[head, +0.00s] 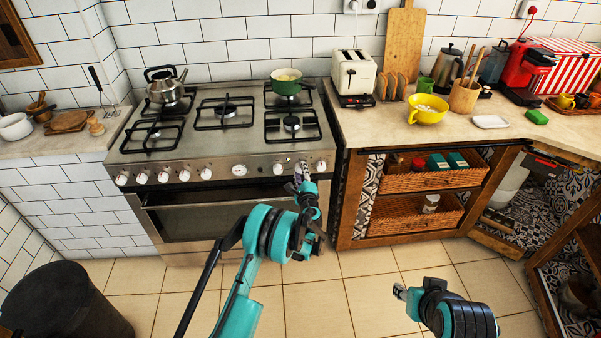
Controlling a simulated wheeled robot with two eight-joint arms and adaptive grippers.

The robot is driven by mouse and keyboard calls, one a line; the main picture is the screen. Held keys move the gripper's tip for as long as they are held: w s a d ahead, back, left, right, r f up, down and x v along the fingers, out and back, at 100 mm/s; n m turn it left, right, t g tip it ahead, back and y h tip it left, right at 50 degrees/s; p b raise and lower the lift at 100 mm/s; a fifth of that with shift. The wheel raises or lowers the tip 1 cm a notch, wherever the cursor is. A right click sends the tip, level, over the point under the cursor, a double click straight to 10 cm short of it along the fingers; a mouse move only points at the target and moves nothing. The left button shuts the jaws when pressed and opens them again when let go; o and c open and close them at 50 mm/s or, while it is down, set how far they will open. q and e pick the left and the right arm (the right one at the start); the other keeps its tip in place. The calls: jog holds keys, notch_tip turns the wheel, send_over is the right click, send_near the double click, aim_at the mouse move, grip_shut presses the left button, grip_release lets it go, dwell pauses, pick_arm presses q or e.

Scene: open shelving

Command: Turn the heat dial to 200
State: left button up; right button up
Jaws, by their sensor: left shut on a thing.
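The stove (225,150) has a row of white knobs along its front panel, with a round white gauge-like face (239,170) in the middle. My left gripper (301,171) is at the right part of this panel, shut on a knob between two visible knobs (278,168) and (320,165). The gripper mostly hides the held knob, and its marks cannot be read. My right gripper (400,291) is low at the right, over the floor and away from the stove; its fingers are too small to tell open from shut.
The oven door handle (205,204) runs below the knobs. A kettle (166,86) and a green pot (287,82) stand on the stove top. A wooden cabinet with wicker baskets (420,182) is close to the right. A dark bin (65,305) stands at lower left.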

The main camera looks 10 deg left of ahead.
pick_arm(q)
jog(key=m, duration=0.7)
jog(key=shift+f+y, duration=0.1)
jog(key=shift+y, duration=0.2)
jog(key=m, duration=0.6)
jog(key=shift+m+t, duration=0.3)
jog(key=o, duration=1.2)
jog(key=shift+f, duration=0.1)
jog(key=shift+c, duration=0.2)
jog(key=shift+s, duration=0.1)
jog(key=v, duration=1.1)
jog(key=shift+s+d, duration=0.25)
jog(key=shift+s, duration=0.1)
